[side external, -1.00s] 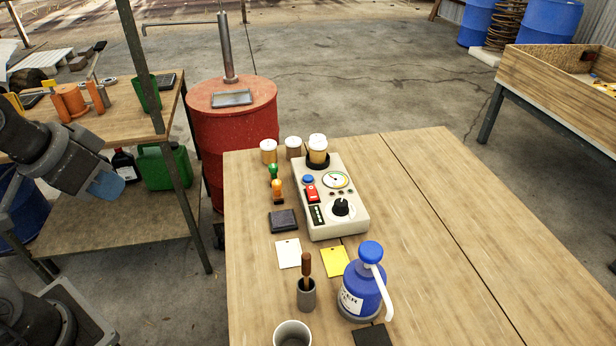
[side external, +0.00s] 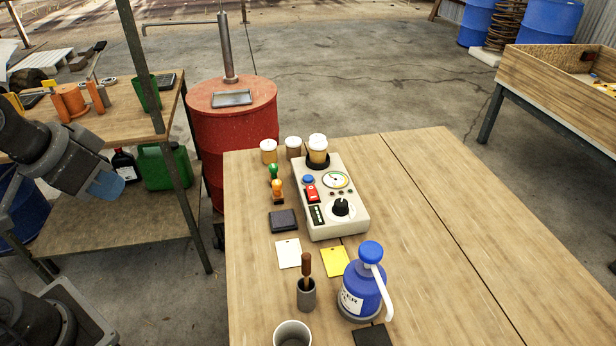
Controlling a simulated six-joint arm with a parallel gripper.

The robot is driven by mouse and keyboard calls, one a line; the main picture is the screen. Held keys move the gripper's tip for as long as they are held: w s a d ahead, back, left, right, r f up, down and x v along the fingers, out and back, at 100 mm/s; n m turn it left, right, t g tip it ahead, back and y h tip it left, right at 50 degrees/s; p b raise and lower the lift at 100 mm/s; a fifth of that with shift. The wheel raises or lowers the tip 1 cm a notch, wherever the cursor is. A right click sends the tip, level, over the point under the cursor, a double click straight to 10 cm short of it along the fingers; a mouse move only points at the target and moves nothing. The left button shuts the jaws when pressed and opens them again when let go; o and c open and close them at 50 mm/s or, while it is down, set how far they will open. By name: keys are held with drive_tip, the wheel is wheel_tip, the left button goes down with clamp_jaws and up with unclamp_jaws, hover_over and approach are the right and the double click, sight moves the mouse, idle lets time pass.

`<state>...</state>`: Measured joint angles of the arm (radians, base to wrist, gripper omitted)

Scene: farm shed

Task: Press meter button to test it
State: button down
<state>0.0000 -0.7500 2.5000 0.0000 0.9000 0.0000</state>
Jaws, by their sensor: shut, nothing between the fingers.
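The meter (side external: 346,221) is a beige box lying on the wooden table. It has a round blue button (side external: 308,179) at its upper left, a red part (side external: 312,194) just below that, a dial gauge (side external: 337,180), a black knob (side external: 341,207) and a dark green strip. A jar with a pale lid (side external: 318,146) stands in the dark round socket at the meter's far end. Nothing touches the blue button. Only dark grey links of my arm show at the left edge, well away from the meter; my gripper is not visible.
Around the meter are two jars (side external: 269,151), green and orange-handled stamps (side external: 277,187), a dark pad (side external: 283,221), white and yellow cards (side external: 335,262), a cup with a wooden-handled tool (side external: 306,294) and a blue pump bottle (side external: 362,290). The table's right side is clear.

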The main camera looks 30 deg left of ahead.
idle(0.7)
drive_tip(key=n+t+h, duration=0.2)
drive_tip(key=n+h, duration=0.4)
drive_tip(key=n, duration=1.3)
hover_over(308, 179)
wheel_tip(308, 179, down, 8)
drive_tip(key=shift+f, duration=4.35)
drive_tip(key=shift+f, duration=0.15)
